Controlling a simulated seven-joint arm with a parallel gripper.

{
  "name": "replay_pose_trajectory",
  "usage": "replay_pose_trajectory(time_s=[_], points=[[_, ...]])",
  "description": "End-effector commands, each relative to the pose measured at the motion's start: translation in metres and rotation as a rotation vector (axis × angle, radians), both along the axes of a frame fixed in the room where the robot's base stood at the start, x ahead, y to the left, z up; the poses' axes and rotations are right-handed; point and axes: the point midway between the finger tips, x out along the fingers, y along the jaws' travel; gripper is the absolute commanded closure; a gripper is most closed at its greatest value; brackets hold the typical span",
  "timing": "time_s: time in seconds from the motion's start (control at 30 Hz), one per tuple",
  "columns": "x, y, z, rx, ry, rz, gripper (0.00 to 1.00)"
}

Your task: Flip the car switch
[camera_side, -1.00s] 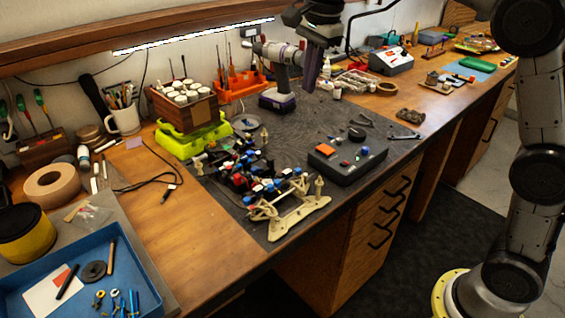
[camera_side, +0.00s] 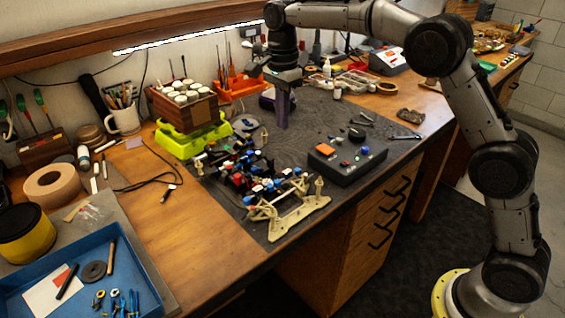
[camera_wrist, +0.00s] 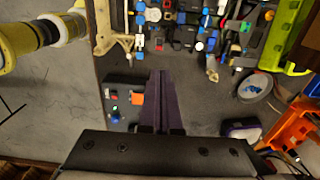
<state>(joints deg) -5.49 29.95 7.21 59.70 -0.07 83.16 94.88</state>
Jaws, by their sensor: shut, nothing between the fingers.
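The RC car (camera_side: 297,214) is a stripped chassis with cream end plates and blue, red and black parts, on the dark mat in the side view. It also shows along the top of the wrist view (camera_wrist: 128,38). I cannot pick out its switch among the small parts. My gripper (camera_side: 282,126) points down above the mat, behind the car in the side view and apart from it. Its purple fingers are together and empty. In the wrist view the fingertips (camera_wrist: 162,73) point toward the car, with bare mat between.
A black control box (camera_side: 348,160) with an orange button stands right of the car. A green-yellow tray (camera_side: 190,141) with a wooden box of jars is behind left, with an orange holder (camera_side: 239,88) behind my gripper. A blue tray (camera_side: 135,262) is front left.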

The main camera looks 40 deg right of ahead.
Motion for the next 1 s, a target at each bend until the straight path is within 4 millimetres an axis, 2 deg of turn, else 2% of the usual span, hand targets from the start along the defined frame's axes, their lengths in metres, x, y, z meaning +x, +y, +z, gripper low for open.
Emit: replay_pose_trajectory(time_s=[0.6,0.8,1.0], points=[[-0.001,0.000,-0.110,0.000,0.003,0.000,1.00],[-0.001,0.000,-0.129,0.000,0.002,0.000,1.00],[0.000,0.000,-0.133,0.000,0.001,0.000,1.00]])
